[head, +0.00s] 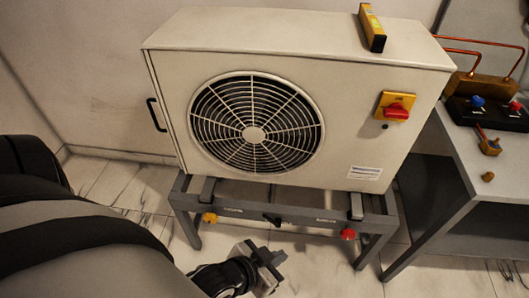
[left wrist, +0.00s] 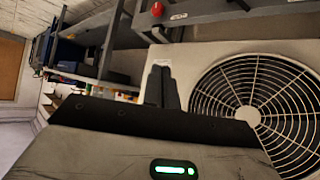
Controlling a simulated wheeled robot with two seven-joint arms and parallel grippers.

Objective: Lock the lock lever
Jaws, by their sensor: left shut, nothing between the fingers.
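A small black lever (head: 271,219) sits in the middle of the front rail of the grey stand (head: 300,208), between two small labels too blurred to read. It looks roughly level; which label it points to I cannot tell. A yellow knob (head: 209,218) is on the rail to its left and a red knob (head: 347,234) to its right. The red knob also shows in the left wrist view (left wrist: 157,9). My left gripper (head: 274,258) is shut and empty, below and in front of the rail, apart from the lever. Its fingers (left wrist: 161,88) show together in the left wrist view. My right gripper is out of view.
A cream fan unit (head: 330,65) stands on the stand, with a red-and-yellow switch (head: 396,107) and a yellow level (head: 371,28) on top. A grey bench (head: 480,170) with copper pipes and a valve block is at the right. Floor before the stand is clear.

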